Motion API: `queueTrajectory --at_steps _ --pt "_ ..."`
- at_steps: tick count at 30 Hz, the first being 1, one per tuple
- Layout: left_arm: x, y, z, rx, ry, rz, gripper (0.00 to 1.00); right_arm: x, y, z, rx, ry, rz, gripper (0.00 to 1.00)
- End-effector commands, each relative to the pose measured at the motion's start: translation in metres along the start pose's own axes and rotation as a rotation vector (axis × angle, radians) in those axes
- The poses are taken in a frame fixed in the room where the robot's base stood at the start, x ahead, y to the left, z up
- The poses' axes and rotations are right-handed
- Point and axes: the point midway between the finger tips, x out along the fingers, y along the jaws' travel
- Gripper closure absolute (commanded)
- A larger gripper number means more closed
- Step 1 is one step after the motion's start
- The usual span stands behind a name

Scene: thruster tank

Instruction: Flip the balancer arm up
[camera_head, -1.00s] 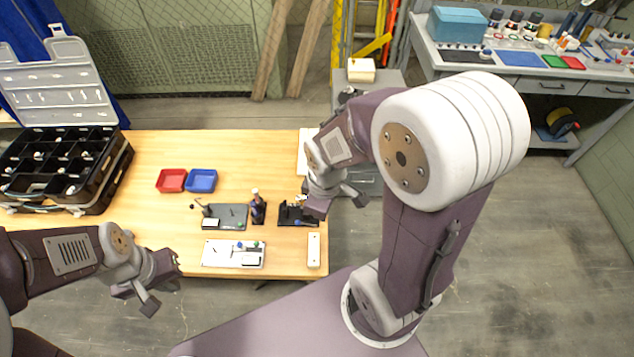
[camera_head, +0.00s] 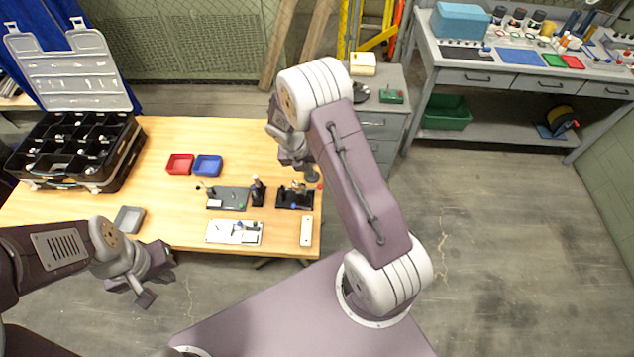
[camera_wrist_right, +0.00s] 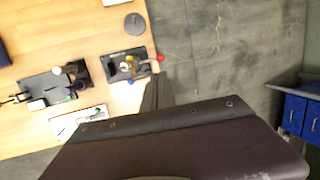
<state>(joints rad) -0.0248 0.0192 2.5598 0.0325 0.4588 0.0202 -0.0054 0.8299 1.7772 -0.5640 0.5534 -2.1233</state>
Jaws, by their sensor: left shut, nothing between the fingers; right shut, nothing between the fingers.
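A black-based device (camera_head: 295,196) with a small brass-coloured part stands near the table's right edge. It looks like the balancer, with a thin arm ending in a red ball (camera_head: 320,187). In the right wrist view the black base (camera_wrist_right: 118,70) and the red ball (camera_wrist_right: 160,58) show clearly, and the arm lies out to the right. My right gripper (camera_head: 311,175) is shut and empty, just behind the device in the head view. In the wrist view its fingers (camera_wrist_right: 153,95) appear close to the ball; contact cannot be told. My left gripper (camera_head: 158,280) is shut and empty off the table's front edge.
A grey plate device (camera_head: 229,199), a black upright stand (camera_head: 257,190), a white board (camera_head: 234,232) and a white bar (camera_head: 306,231) are close by. Red (camera_head: 179,164) and blue (camera_head: 208,166) trays sit farther left. A black organizer case (camera_head: 75,150) fills the left end.

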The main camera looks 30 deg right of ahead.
Motion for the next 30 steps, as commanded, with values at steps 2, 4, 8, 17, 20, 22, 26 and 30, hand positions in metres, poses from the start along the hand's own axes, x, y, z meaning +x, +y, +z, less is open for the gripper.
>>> queueTrajectory --at_steps 2,4,8,17,20,22,26,30 --pt "-0.002 0.000 0.000 0.000 0.000 0.000 1.00 0.018 -0.001 -0.001 0.001 0.004 -0.003 1.00" --pt "-0.002 0.000 0.000 0.000 0.000 0.000 1.00 0.034 -0.001 -0.001 0.000 0.004 -0.002 1.00" --pt "-0.004 0.000 0.000 0.000 0.000 0.000 1.00 0.062 -0.001 -0.001 0.001 0.004 -0.003 1.00" --pt "-0.010 0.000 -0.001 0.000 0.000 0.000 1.00 0.107 -0.001 0.000 0.002 0.001 0.000 1.00" --pt "-0.011 0.000 -0.001 0.000 0.000 0.000 1.00 0.113 -0.001 0.000 0.002 0.001 0.000 1.00" --pt "-0.011 0.000 -0.001 0.000 0.000 0.000 1.00 0.114 0.000 0.000 0.002 0.001 0.000 1.00" --pt "-0.011 0.000 -0.001 0.000 0.000 0.000 1.00 0.115 0.000 0.000 0.002 0.000 0.000 1.00" --pt "-0.010 0.000 -0.001 0.000 0.000 0.000 1.00 0.115 0.000 0.000 0.002 0.000 0.000 1.00"
